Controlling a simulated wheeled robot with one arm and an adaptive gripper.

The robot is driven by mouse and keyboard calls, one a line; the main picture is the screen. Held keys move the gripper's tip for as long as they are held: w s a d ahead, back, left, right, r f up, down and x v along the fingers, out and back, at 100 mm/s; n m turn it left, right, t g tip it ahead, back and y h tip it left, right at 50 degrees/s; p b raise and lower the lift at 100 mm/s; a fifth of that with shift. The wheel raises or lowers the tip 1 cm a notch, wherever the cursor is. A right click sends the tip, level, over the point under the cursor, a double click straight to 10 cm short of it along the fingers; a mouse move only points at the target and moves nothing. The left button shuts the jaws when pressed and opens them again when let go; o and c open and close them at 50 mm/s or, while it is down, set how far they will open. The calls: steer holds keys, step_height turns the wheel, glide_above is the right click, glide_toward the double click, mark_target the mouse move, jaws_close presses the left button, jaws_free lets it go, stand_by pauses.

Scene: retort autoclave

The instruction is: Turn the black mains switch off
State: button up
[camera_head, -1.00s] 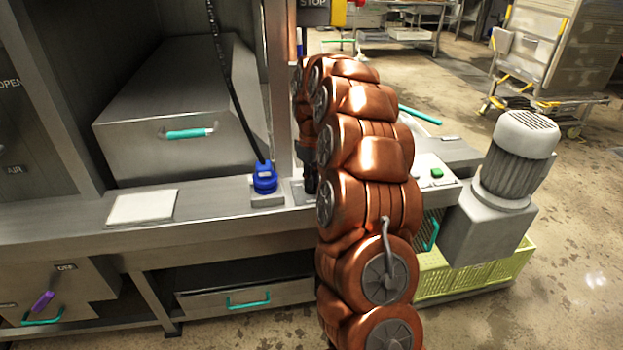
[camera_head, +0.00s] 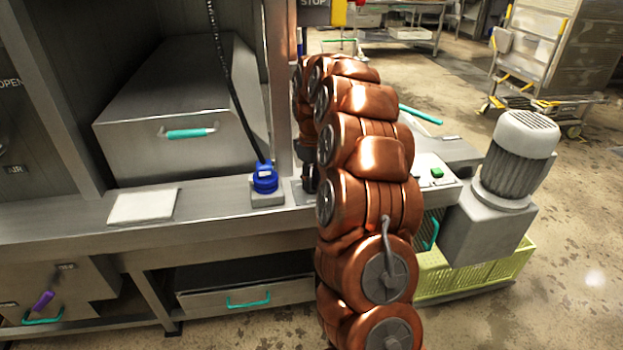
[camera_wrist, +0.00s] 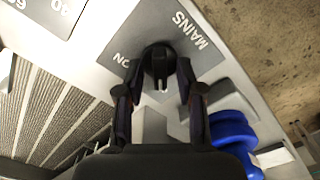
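The black mains switch (camera_wrist: 158,64) is a rotary knob on a grey plate. It shows in the wrist view beside the printed words MAINS and ON, with a short pale mark on its near side. My gripper (camera_wrist: 157,76) is over it with its dark fingers apart, one on each side of the knob. Whether either finger touches it I cannot tell. In the head view my gripper (camera_head: 310,179) is low over the bench edge beside the blue knob, and my copper arm hides most of it and the switch.
A blue knob (camera_head: 265,179) stands on the bench left of my gripper and shows close to my right finger in the wrist view (camera_wrist: 232,138). A chain hangs behind it. A green button (camera_head: 437,173) and a motor (camera_head: 518,160) are at the right.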

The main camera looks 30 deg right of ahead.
step_height(320, 180, up, 12)
stand_by(0.9)
stand_by(0.3)
